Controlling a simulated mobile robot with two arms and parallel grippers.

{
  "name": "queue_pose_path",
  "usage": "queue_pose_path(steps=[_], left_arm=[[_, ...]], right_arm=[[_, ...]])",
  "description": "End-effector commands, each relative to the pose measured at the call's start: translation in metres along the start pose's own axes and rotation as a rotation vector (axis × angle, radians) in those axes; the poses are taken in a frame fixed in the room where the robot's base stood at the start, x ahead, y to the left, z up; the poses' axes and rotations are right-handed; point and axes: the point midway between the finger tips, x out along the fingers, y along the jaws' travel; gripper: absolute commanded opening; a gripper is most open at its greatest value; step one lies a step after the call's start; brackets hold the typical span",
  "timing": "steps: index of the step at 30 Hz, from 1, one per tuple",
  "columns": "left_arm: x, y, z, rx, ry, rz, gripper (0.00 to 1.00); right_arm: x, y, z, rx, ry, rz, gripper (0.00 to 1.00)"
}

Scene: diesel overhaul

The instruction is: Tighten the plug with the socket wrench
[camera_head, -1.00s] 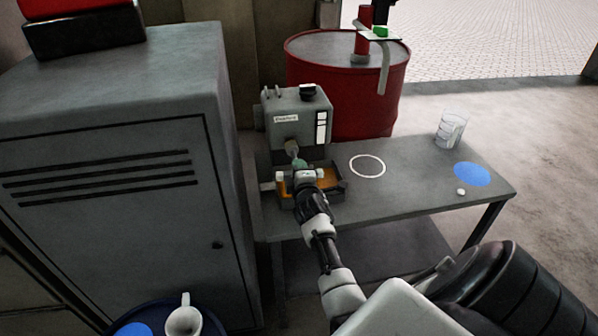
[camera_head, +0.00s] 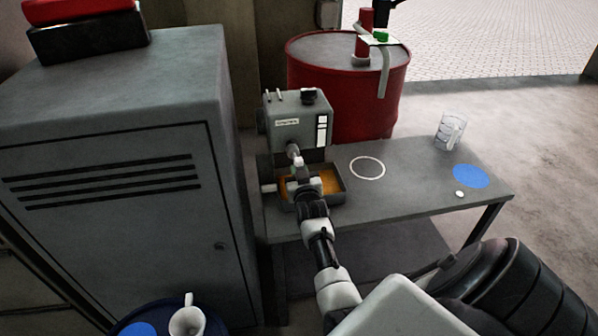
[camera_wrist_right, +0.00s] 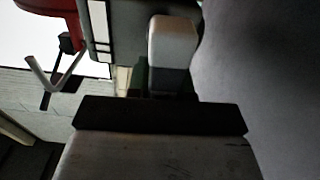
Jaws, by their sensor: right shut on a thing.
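The grey engine unit (camera_head: 296,118) stands at the left end of the bench. My right gripper (camera_head: 299,175) is at its lower front, above the orange-filled tray (camera_head: 337,199). It is shut on the socket wrench, whose grey end (camera_head: 293,150) points at the unit's front face. In the right wrist view, a pale finger (camera_wrist_right: 172,45) hides most of the held part, and a bit of green shows beside it. The plug is hidden behind the wrench and gripper, so I cannot tell how they are seated. My left gripper is not in view.
The bench (camera_head: 410,185) carries a white ring mark, a clear jug (camera_head: 449,131), a blue disc (camera_head: 471,175) and a small white piece (camera_head: 460,194). A red drum (camera_head: 345,85) stands behind. A grey cabinet (camera_head: 120,150) is close on the left.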

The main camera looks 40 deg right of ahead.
Motion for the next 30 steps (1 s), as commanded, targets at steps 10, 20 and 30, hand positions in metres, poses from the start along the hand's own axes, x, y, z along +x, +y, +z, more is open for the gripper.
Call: queue_pose_path(steps=[10,20,30], left_arm=[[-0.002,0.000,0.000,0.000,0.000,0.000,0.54],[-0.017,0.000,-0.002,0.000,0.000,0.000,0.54],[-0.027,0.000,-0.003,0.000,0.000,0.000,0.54]], right_arm=[[-0.001,0.000,-0.002,-0.003,0.002,0.000,0.00],[-0.019,0.001,-0.003,-0.004,0.000,0.000,0.00],[-0.035,0.001,-0.002,-0.003,0.002,0.000,0.00]])
